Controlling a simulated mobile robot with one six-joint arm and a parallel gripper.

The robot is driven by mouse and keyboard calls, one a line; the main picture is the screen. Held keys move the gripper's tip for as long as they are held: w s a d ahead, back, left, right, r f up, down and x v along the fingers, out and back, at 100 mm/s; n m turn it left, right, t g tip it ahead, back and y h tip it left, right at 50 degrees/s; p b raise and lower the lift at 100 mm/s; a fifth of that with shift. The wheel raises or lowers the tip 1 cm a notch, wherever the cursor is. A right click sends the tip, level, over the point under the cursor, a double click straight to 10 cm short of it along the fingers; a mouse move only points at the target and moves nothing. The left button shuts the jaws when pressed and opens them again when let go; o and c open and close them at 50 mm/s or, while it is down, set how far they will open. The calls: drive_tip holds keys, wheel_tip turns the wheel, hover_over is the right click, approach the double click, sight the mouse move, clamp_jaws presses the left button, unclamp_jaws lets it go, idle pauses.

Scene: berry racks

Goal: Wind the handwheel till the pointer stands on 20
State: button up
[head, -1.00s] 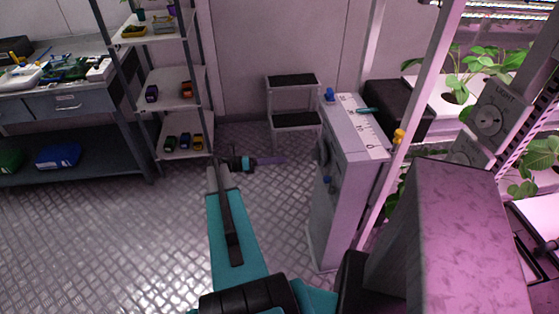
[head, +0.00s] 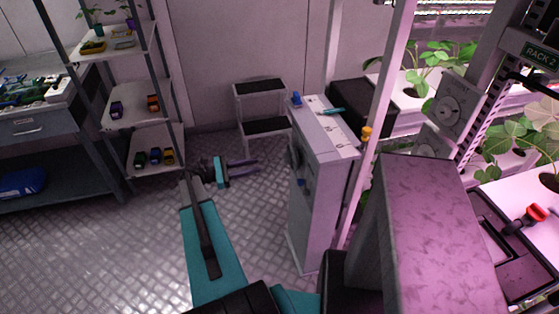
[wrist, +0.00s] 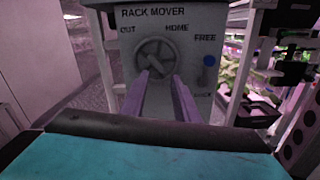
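The handwheel (wrist: 157,61) is a dark spoked wheel on the grey rack mover cabinet (wrist: 200,22), facing me in the wrist view. In the head view the cabinet (head: 309,205) shows its wheel side edge-on. The teal pointer (head: 333,111) lies across the white scale (head: 337,139) on the cabinet top; its reading is too small to tell. My gripper (head: 259,164) is left of the cabinet, apart from the wheel. Its two purple fingers (wrist: 160,88) are spread and empty, and overlap the lower part of the wheel in the wrist view.
A blue lever (wrist: 209,62) sits right of the wheel, between the FREE and LOCK labels. A step stool (head: 260,88) stands behind the gripper. A shelf (head: 150,100) is at the left. A pale post (head: 380,120) and plant racks stand right of the cabinet. Floor left of it is clear.

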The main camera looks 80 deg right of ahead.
drive_tip(key=m+b, duration=0.8)
drive_tip(key=b, duration=0.3)
drive_tip(key=w+m+b, duration=0.1)
drive_tip(key=m+b, duration=0.8)
drive_tip(key=b, duration=0.2)
drive_tip(key=w+m+b, duration=0.1)
drive_tip(key=m+b, duration=0.8)
drive_tip(key=b, duration=0.2)
drive_tip(key=shift+d+f+b, duration=0.1)
drive_tip(key=shift+f+b, duration=0.1)
drive_tip(key=shift+b, duration=0.15)
drive_tip(key=shift+s, duration=0.1)
drive_tip(key=b, duration=0.2)
approach(291, 158)
drive_tip(key=x, duration=0.5)
drive_tip(key=shift+d+f, duration=0.15)
drive_tip(key=shift+d, duration=0.15)
clamp_jaws()
